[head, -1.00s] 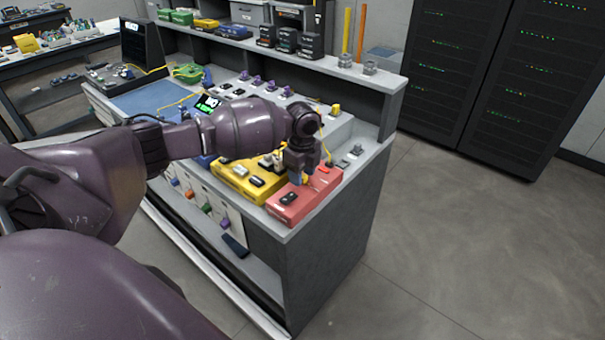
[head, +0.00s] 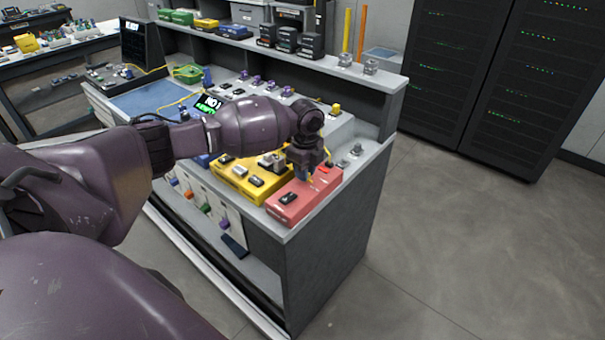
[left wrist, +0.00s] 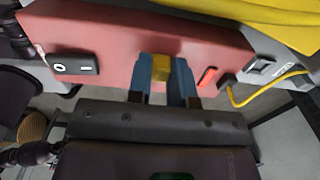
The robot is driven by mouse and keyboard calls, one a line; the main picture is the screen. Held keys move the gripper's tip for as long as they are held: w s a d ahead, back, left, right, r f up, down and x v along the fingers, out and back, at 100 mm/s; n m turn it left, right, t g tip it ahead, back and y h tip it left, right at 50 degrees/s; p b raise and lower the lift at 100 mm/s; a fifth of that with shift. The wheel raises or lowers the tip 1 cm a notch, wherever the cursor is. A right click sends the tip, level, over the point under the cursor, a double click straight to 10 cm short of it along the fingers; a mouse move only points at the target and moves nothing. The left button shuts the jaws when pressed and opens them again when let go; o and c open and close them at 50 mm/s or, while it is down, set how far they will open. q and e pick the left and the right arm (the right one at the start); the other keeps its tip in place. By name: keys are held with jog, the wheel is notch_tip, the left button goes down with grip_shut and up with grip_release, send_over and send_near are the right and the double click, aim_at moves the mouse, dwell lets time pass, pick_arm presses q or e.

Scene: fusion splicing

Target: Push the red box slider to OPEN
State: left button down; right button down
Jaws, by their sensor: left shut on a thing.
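The red box (head: 300,205) lies at the near right corner of the workbench and fills the upper part of the left wrist view (left wrist: 100,40). A yellow slider knob (left wrist: 160,66) stands on it between my gripper's two blue fingertips. My left gripper (head: 304,174) points down over the box's far half and is shut on this knob. Its fingers also show in the left wrist view (left wrist: 161,78). The box has a black rocker switch (left wrist: 73,65) at one end and a red light (left wrist: 208,76) near the other. In the head view the gripper hides the knob.
A yellow box (head: 240,180) stands close on the left of the red box. A yellow cable (left wrist: 265,90) runs beside the red box's end. A shelf with several small boxes (head: 287,40) rises behind. Server racks (head: 480,80) stand beyond open floor.

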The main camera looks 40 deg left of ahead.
pick_arm(q)
jog(key=w, duration=0.2)
jog(key=shift+w+d+f+b, duration=0.1)
jog(key=shift+w+f+b, duration=0.1)
jog(key=shift+w+b, duration=0.15)
jog(key=shift+w+r, duration=0.1)
jog(key=shift+r, duration=0.25)
pick_arm(e)
jog(key=shift+w+a, duration=0.15)
jog(key=shift+w, duration=0.35)
pick_arm(q)
jog(key=c, duration=1)
grip_release()
jog(key=shift+w+f, duration=0.1)
jog(key=shift+w, duration=0.05)
jog(key=shift+r, duration=0.55)
notch_tip(320, 180, up, 10)
jog(key=p, duration=0.1)
pick_arm(e)
jog(key=shift+s+r, duration=0.2)
jog(key=shift+s, duration=0.1)
